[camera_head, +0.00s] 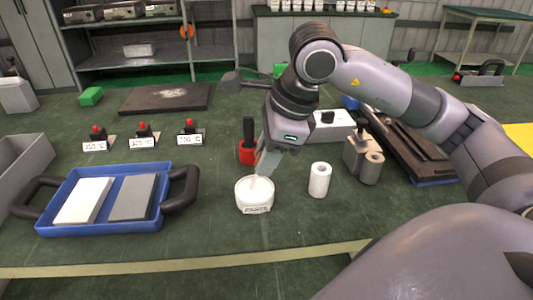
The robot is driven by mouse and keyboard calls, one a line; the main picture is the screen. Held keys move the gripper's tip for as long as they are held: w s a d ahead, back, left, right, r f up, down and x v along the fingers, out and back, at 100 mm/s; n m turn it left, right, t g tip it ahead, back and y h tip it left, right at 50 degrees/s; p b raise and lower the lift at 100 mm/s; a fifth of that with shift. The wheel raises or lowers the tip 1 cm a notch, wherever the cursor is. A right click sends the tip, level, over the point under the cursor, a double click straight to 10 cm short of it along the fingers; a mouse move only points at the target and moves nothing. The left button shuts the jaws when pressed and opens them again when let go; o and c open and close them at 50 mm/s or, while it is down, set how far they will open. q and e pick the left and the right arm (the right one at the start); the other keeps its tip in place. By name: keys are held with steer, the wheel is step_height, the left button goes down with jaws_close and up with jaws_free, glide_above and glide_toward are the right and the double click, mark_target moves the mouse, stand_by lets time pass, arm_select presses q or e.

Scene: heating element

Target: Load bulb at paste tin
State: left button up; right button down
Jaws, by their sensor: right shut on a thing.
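The paste tin (254,205) is a white round tub with lettering on its front, near the middle front of the green table. My right gripper (266,160) points down just above it, at the end of the arm coming in from the right. It is shut on a pale, slim thing (261,182) whose lower end is at or in the tin's opening. The thing is too small to identify surely as the bulb. Whether it touches the paste cannot be told. My left gripper is not in view.
A blue tray (152,226) with a white and a grey slab stands left. A white roll (319,180) stands right of the tin, and a metal block (361,158) beyond it. A red holder (246,152) is behind the gripper. Several labelled red-button switches (143,132) stand behind the tray.

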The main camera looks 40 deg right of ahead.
steer(key=shift+r+p, duration=2.6)
steer(key=shift+r, duration=0.9)
